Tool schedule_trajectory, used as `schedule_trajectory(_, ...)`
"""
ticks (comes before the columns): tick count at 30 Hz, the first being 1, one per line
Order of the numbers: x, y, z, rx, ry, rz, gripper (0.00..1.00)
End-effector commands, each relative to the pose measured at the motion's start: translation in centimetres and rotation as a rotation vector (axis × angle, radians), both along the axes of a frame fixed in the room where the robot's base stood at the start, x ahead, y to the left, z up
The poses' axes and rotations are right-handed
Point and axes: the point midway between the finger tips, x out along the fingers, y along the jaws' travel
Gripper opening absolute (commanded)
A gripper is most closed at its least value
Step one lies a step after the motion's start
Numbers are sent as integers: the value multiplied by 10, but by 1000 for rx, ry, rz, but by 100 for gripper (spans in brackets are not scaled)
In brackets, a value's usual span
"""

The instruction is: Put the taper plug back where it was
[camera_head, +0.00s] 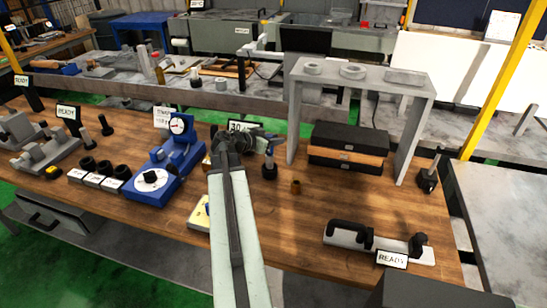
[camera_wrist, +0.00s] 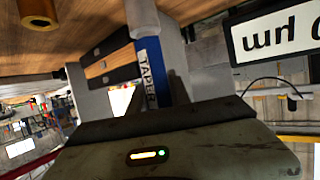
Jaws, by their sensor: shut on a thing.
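In the head view, a bit of blue shows at the gripper tip, and the rest is hidden by the gripper. My gripper is above the wooden bench, beside a dark upright piece (camera_head: 269,167) on a round base. I cannot tell which spot the plug came from.
A grey frame (camera_head: 298,110) and a stacked black and orange box (camera_head: 345,152) stand right. A blue dial stand (camera_head: 170,165) stands left. A black-handled tool (camera_head: 375,240) lies front right.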

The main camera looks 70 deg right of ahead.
Motion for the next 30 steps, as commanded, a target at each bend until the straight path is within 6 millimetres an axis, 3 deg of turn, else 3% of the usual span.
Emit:
schedule_trajectory(3, 0, 0, -3, 0, 1, 0, 0)
schedule_trajectory(10, 0, 0, -38, -1, 1, 1, 0)
schedule_trajectory(21, 1, 0, -39, -1, 1, 2, 0)
schedule_trajectory(22, 1, 0, -39, 0, 0, 2, 26)
schedule_trajectory(24, 1, 0, -38, 0, 0, 2, 45)
schedule_trajectory(30, 1, 1, -38, 0, 0, 2, 45)
